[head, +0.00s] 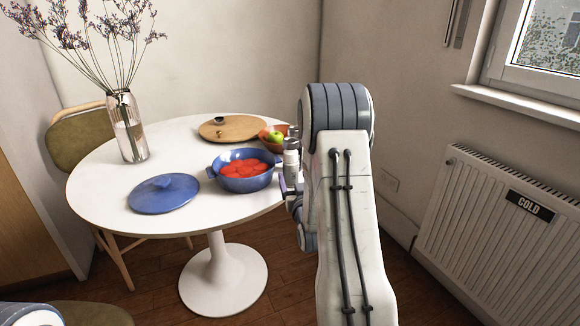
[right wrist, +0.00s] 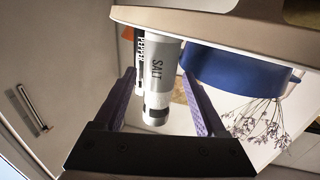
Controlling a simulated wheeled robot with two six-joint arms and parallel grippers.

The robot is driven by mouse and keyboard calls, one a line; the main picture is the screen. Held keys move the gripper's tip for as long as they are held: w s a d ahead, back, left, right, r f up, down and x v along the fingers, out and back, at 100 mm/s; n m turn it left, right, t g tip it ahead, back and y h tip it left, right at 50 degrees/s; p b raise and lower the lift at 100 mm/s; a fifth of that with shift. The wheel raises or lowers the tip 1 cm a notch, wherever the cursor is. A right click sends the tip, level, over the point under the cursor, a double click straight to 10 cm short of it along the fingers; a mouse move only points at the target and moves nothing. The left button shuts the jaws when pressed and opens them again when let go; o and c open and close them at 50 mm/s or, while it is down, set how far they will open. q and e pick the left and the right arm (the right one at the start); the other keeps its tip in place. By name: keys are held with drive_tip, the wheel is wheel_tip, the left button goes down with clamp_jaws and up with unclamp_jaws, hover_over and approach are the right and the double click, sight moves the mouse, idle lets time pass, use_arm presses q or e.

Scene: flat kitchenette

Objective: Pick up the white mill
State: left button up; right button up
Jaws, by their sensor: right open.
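The white mill, labelled SALT, stands at the right edge of the round white table (head: 100,187). In the right wrist view the white mill (right wrist: 159,75) shows between the two fingers, seen large and tilted. In the head view the mill (head: 291,160) is partly hidden by my right arm. My right gripper (right wrist: 158,85) is open, with one finger on each side of the mill and gaps showing. It also shows in the head view (head: 290,186), low beside the mill at the table edge. My left gripper is out of view.
A dark PEPPER mill (right wrist: 139,50) stands close behind the white one. A blue pot (head: 243,184) with red contents is just left. A fruit bowl (head: 269,146), wooden board (head: 245,125), blue lid (head: 163,203) and flower vase (head: 128,130) share the table. A radiator (head: 490,230) is at right.

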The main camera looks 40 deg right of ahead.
sight(292, 158)
drive_tip(key=x, duration=0.5)
drive_tip(key=shift+w+r, duration=0.1)
drive_tip(key=shift+r, duration=0.05)
drive_tip(key=c, duration=1.2)
clamp_jaws()
drive_tip(key=shift+r, duration=0.15)
drive_tip(key=shift+r, duration=0.3)
wheel_tip(292, 158, up, 4)
drive_tip(key=shift+r+p, duration=0.1)
drive_tip(key=shift+p, duration=0.55)
drive_tip(key=s+d+r, duration=0.2)
drive_tip(key=s+r, duration=0.1)
drive_tip(key=s, duration=0.2)
drive_tip(key=s+d+r+p, duration=0.1)
drive_tip(key=s+d+r, duration=0.1)
drive_tip(key=s, duration=0.4)
drive_tip(key=shift+r, duration=0.5)
